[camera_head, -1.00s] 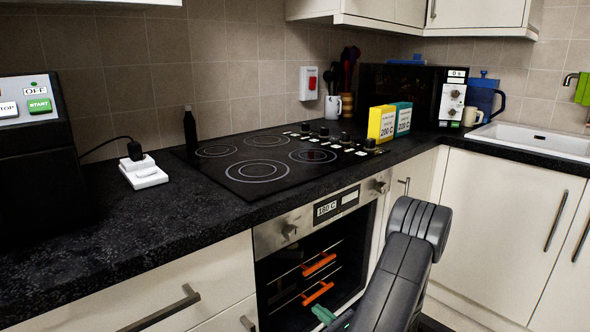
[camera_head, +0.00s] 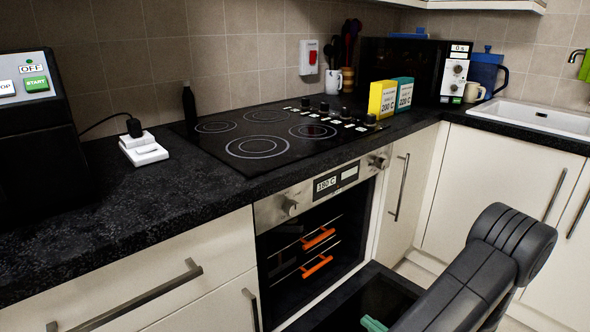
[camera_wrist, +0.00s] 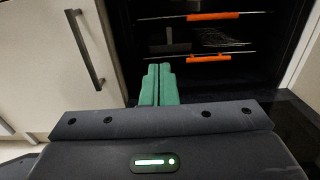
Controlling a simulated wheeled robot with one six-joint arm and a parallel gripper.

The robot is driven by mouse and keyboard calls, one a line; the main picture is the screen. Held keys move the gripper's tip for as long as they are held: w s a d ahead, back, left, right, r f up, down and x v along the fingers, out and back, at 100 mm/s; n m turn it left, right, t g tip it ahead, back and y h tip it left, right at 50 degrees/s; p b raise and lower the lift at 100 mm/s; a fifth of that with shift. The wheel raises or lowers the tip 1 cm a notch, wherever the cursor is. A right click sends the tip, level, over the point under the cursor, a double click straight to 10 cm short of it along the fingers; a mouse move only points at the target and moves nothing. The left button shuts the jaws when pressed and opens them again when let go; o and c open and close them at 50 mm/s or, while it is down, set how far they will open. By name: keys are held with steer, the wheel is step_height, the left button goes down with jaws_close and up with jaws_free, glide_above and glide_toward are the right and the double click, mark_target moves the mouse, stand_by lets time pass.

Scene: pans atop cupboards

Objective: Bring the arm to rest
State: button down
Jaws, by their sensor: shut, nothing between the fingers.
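My gripper has green fingers. In the wrist view my gripper (camera_wrist: 158,72) is shut and empty, its two fingers side by side, in front of the open oven. In the head view only a bit of green of my gripper (camera_head: 374,324) shows at the bottom edge, low before the oven. My dark arm rises from there at the lower right. The oven (camera_head: 330,195) is open, with its door (camera_head: 365,298) lowered. Orange-handled things (camera_head: 318,238) sit on the racks inside.
The black worktop (camera_head: 160,200) bears the hob (camera_head: 265,140), a yellow box (camera_head: 383,98), a teal box (camera_head: 404,93) and a microwave. Cupboard doors with handles (camera_head: 400,188) flank the oven. A white sink (camera_head: 540,118) is at the right. Floor shows little.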

steer(key=shift+p+v, duration=0.3)
steer(key=shift+v, duration=2.25)
